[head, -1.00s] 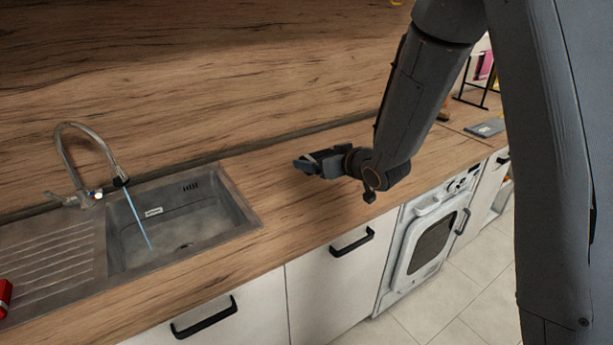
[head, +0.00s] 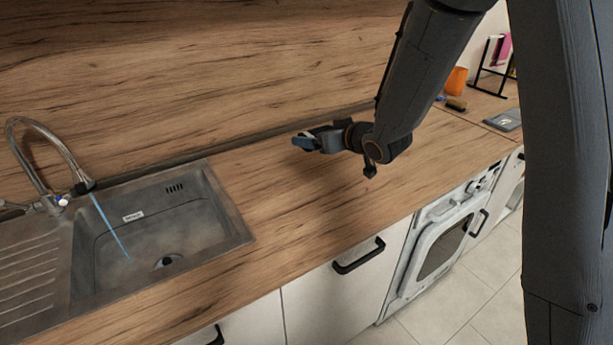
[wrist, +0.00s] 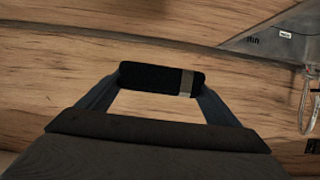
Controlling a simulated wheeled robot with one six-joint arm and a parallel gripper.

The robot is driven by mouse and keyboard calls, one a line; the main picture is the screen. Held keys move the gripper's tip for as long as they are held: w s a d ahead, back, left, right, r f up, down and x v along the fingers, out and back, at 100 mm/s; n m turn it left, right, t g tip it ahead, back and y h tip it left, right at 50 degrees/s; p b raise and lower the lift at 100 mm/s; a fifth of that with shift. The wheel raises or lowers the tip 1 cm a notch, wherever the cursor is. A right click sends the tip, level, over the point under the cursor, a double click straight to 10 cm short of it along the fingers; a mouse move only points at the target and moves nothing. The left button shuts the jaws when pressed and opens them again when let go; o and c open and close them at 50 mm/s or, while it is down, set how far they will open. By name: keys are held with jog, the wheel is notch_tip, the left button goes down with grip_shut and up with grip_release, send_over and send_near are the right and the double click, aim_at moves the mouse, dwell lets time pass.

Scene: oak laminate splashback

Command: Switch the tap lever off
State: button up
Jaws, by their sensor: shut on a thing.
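The chrome tap (head: 50,150) arches over the left part of the sink at the left of the head view. A thin blue stream of water (head: 108,228) runs from its spout into the basin. The tap's lever at its base cannot be told apart clearly. Part of the tap (wrist: 306,100) shows at the right edge of the wrist view. My gripper (head: 304,142) is over the counter, right of the sink and apart from the tap. In the wrist view it is shut on a black bar with a grey band (wrist: 150,78), held crosswise between the fingertips.
The steel sink (head: 215,190) is set in the wooden counter (head: 290,215), which is clear between sink and gripper. The wooden splashback (head: 220,70) rises behind. An orange container (head: 456,81), a brush and a grey item (head: 505,120) lie far right.

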jog(key=b, duration=0.6)
send_over(317, 185)
notch_tip(317, 185, down, 6)
jog(key=shift+f+p, duration=1.25)
jog(key=shift+f, duration=3.9)
jog(key=o, duration=1)
jog(key=shift+f, duration=0.15)
